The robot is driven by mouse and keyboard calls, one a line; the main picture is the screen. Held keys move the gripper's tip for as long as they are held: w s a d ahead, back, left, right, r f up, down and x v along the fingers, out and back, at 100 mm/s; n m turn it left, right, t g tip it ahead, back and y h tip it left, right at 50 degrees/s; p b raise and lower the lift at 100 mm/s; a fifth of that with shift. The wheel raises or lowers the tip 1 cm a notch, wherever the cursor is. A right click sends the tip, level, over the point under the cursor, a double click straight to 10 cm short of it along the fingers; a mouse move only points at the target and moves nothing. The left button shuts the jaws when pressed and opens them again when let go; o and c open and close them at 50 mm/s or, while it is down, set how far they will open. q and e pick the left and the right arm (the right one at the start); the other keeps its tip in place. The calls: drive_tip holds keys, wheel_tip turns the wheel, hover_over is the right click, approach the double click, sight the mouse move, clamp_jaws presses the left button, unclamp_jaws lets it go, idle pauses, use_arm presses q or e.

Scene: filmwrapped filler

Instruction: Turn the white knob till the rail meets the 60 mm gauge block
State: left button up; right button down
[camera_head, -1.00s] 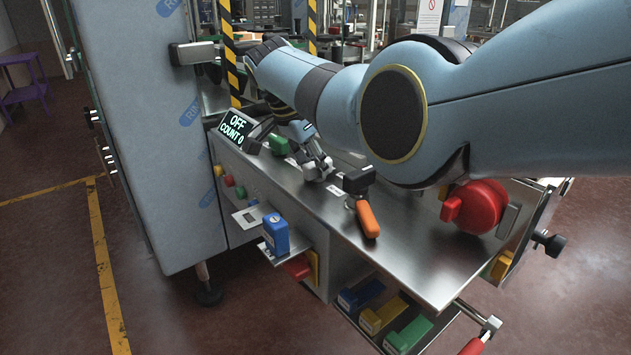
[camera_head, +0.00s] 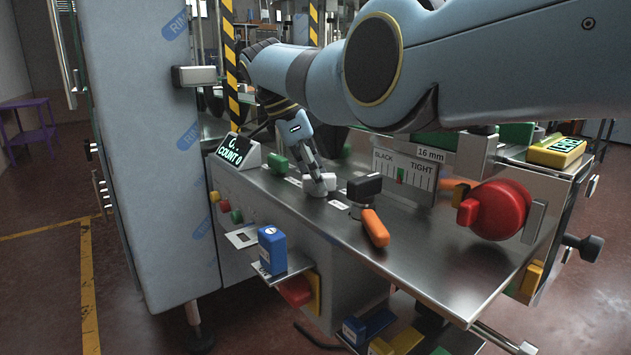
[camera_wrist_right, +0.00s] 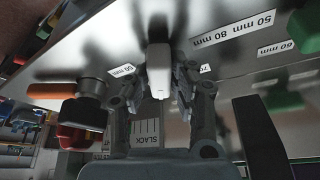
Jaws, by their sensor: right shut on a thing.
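The white knob (camera_head: 318,184) stands on the steel tabletop in the head view. It shows as a pale upright bar in the right wrist view (camera_wrist_right: 160,65). My right gripper (camera_head: 315,174) reaches down onto it and is shut on it; in the wrist view its fingers (camera_wrist_right: 163,92) flank the knob. Labels reading 50 mm, 80 mm and 60 mm show in the wrist view. I cannot tell which block is the 60 mm gauge block, nor pick out the rail or its contact. My left gripper is not in view.
A black clamp with an orange handle (camera_head: 375,228) stands right of the knob, and a green block (camera_head: 278,163) left of it. A large red knob (camera_head: 495,210) is at the right. A slack/tight scale (camera_head: 404,175) stands behind. A blue block (camera_head: 272,250) sits on a front bracket.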

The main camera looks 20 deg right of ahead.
drive_tip(key=c, duration=1.2)
unclamp_jaws()
drive_tip(key=shift+o, duration=0.2)
drive_tip(key=shift+a+r, duration=0.15)
drive_tip(key=shift+r, duration=0.1)
drive_tip(key=v, duration=0.6)
drive_tip(key=shift+r, duration=0.4)
drive_tip(key=shift+a, duration=0.15)
